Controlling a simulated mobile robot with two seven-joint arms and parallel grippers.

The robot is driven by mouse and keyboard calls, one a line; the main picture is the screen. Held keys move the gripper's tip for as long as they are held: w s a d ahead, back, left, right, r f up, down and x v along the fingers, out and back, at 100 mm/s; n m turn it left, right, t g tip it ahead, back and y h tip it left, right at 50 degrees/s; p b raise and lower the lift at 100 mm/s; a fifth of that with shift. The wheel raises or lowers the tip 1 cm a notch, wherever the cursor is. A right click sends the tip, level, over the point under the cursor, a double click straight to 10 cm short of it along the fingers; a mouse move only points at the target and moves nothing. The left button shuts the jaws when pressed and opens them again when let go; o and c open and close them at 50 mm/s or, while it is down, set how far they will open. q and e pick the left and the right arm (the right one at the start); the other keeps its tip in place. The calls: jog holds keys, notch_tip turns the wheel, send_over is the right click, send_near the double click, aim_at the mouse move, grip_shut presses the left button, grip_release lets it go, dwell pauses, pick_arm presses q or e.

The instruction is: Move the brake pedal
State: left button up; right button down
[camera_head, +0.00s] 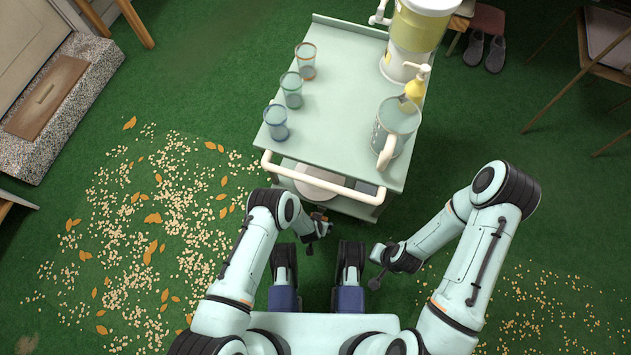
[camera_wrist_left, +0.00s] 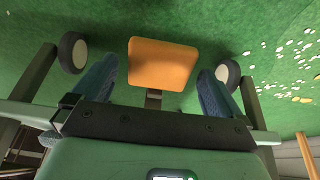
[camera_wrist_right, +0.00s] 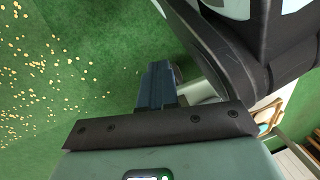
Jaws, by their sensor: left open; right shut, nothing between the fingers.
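The brake pedal (camera_wrist_left: 163,63) is a flat orange plate on a short dark stem, low down between two caster wheels in the left wrist view. It is hidden under the cart (camera_head: 340,110) in the head view. My left gripper (camera_head: 320,228) is at the cart's near edge, below the handle. Its blue fingers stand open, one on each side of the pedal in the left wrist view; I see no contact. My right gripper (camera_wrist_right: 155,75) is shut and empty, pointing at the green floor, to the right of the left one in the head view.
The cart carries several glasses (camera_head: 291,90), a pitcher (camera_head: 396,128), a yellow pump bottle (camera_head: 415,88) and a drink dispenser (camera_head: 418,30). Its white handle (camera_head: 322,182) faces me. Caster wheels (camera_wrist_left: 72,53) flank the pedal. Scattered flakes and leaves (camera_head: 150,220) lie on the green floor at left.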

pick_arm(q)
jog(key=shift+f, duration=0.1)
pick_arm(e)
jog(key=shift+s+f, duration=0.1)
jog(key=shift+s, duration=0.05)
